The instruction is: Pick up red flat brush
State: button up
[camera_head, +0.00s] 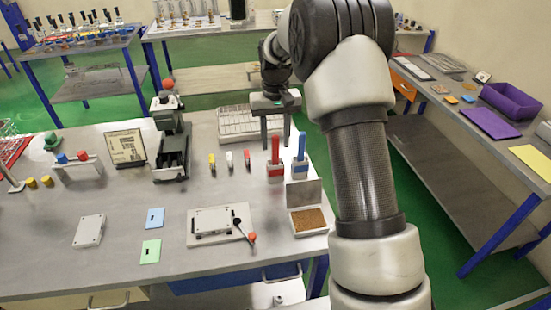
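The red flat brush (275,149) stands upright, handle up, in a small red-and-white holder (275,174) near the right end of the grey worktable (190,262). A blue upright brush (301,147) stands just to its right in a similar holder. My gripper (275,142) points down with its fingers spread, one on each side of the red handle's top in the picture. No contact is visible, and I cannot tell whether the fingers are around the handle or behind it. The brush's lower end is hidden in the holder.
Small coloured tubes (230,161) stand to the left. A wire rack (238,124) lies behind, and a lever fixture (220,225) sits in front.

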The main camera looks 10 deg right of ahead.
grip_shut()
